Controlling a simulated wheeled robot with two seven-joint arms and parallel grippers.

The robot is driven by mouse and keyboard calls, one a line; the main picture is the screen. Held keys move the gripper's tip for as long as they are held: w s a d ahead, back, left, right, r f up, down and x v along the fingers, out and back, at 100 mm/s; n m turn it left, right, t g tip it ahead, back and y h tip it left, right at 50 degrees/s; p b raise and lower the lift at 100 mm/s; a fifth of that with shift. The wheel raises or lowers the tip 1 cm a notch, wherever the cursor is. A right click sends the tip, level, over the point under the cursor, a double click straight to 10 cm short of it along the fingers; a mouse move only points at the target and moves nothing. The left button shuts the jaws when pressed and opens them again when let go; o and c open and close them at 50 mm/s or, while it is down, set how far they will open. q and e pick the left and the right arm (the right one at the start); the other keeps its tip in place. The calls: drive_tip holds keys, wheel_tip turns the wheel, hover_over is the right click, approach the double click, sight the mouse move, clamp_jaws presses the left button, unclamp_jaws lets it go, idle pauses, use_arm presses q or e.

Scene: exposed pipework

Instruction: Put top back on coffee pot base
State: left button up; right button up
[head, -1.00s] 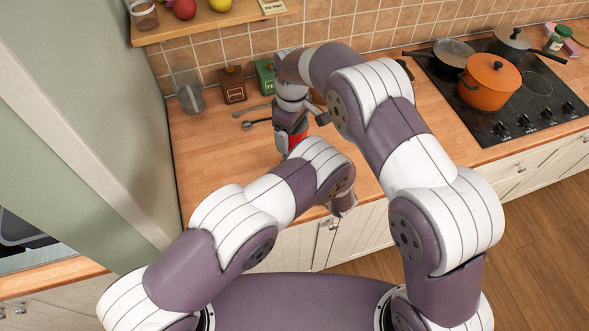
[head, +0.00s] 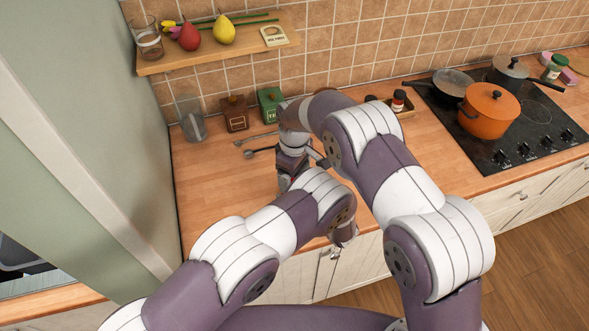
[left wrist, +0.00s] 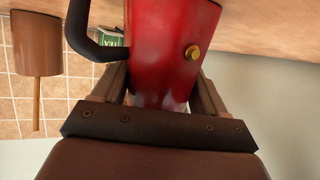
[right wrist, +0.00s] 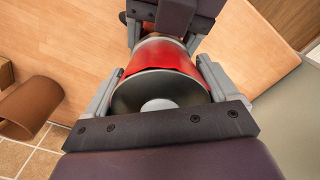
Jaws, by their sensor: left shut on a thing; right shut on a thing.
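In the left wrist view my left gripper (left wrist: 160,84) is shut on a red metal coffee pot part (left wrist: 165,40), near its paler end. A black handle (left wrist: 84,35) stands at its left and a brass valve (left wrist: 192,52) shows on its side. In the right wrist view my right gripper (right wrist: 160,80) is shut around a red part (right wrist: 160,57) with a grey round face (right wrist: 130,97) towards the camera. My left gripper (right wrist: 168,30) shows just beyond it. The seam between top and base is not clear. In the head view my arms hide the pot.
The wooden counter (head: 215,180) has clear room left of the arms. Utensils (head: 258,152), a brown canister (head: 234,113), a green canister (head: 270,104) and a glass jug (head: 191,119) stand or lie behind. An orange pot (head: 489,110) is on the stove at right.

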drive_tip(key=shift+f, duration=0.1)
idle(0.4)
drive_tip(key=shift+f, duration=0.85)
drive_tip(key=shift+f, duration=0.5)
